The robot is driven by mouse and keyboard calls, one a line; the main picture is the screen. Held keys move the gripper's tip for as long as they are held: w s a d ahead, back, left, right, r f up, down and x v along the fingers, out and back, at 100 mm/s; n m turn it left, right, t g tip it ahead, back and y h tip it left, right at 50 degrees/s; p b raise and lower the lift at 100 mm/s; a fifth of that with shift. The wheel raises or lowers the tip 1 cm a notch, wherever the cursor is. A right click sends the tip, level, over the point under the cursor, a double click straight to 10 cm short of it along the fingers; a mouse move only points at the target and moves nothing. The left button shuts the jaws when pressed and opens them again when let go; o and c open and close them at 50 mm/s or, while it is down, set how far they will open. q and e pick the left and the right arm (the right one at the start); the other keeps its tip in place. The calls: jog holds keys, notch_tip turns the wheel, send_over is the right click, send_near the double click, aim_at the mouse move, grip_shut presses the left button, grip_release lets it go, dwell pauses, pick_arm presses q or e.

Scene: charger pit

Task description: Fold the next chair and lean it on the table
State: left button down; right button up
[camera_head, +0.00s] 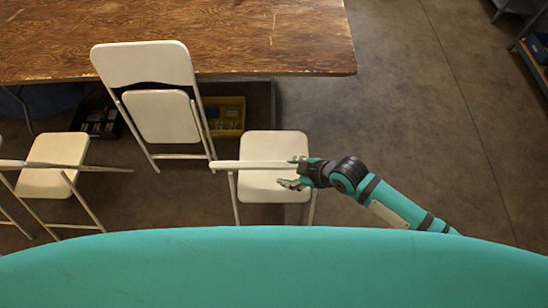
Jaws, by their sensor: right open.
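A wooden table (230,40) spans the top of the view. A white folded chair (143,63) leans against its front edge. An unfolded white chair (275,184) stands right of it, its backrest (250,165) seen nearly edge-on from above. My right gripper (287,172) is open at the right end of that backrest, above the seat. I cannot tell whether its fingers touch the backrest. Another unfolded white chair (55,150) stands at the left, partly cut off by the picture edge. My left gripper is not in view.
A yellow bin (237,104) and a black crate (95,124) with items sit under the table's front edge. A shelf (535,62) stands at the far right. The concrete floor (425,120) between table and shelf is clear. My teal body fills the bottom.

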aim_at(279, 165)
notch_tip(279, 165, up, 2)
jog(key=w+d+r+n+p, duration=0.1)
jog(key=w+d+n+p, duration=0.1)
jog(key=d+n, duration=0.15)
jog(key=shift+n+g, duration=0.25)
jog(key=shift+g, duration=0.15)
jog(key=b+x, duration=0.5)
jog(key=x, duration=0.1)
jog(key=b+x, duration=0.5)
jog(key=x, duration=0.2)
jog(key=shift+s+a+f+b, duration=0.15)
jog(key=shift+a+f+b, duration=0.1)
jog(key=shift+b, duration=0.15)
jog(key=shift+a+f+b, duration=0.4)
jog(key=shift+a, duration=0.05)
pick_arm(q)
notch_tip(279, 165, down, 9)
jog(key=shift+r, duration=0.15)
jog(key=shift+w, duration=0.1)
pick_arm(e)
jog(key=shift+c, duration=0.3)
grip_shut()
